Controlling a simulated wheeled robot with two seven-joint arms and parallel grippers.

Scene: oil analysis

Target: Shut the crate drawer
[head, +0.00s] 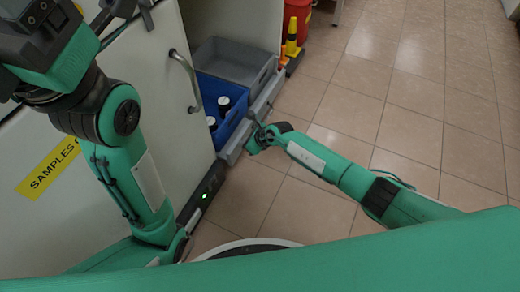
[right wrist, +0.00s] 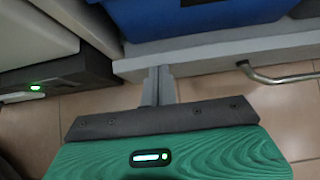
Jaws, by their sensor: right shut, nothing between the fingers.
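The crate drawer (head: 232,152) is low in the cabinet and stands out past the white door edge, holding a blue crate (head: 232,122) and a grey crate (head: 232,66). Dark bottles with pale caps (head: 224,104) stand in the blue crate. My right gripper (head: 257,132) is at the drawer's front. In the right wrist view, its fingers (right wrist: 157,85) are shut and empty, with tips at the light grey drawer front (right wrist: 215,55); I cannot tell whether they touch. The metal bar handle (right wrist: 285,78) is to their right, outside the fingers. My left gripper is not clearly visible.
A white cabinet door (head: 150,60) with a curved handle (head: 187,80) is left of the drawer. A yellow "SAMPLES" label (head: 48,168) is farther left. Yellow and red items (head: 292,35) stand beyond the drawer. The tiled floor (head: 400,95) to the right is clear.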

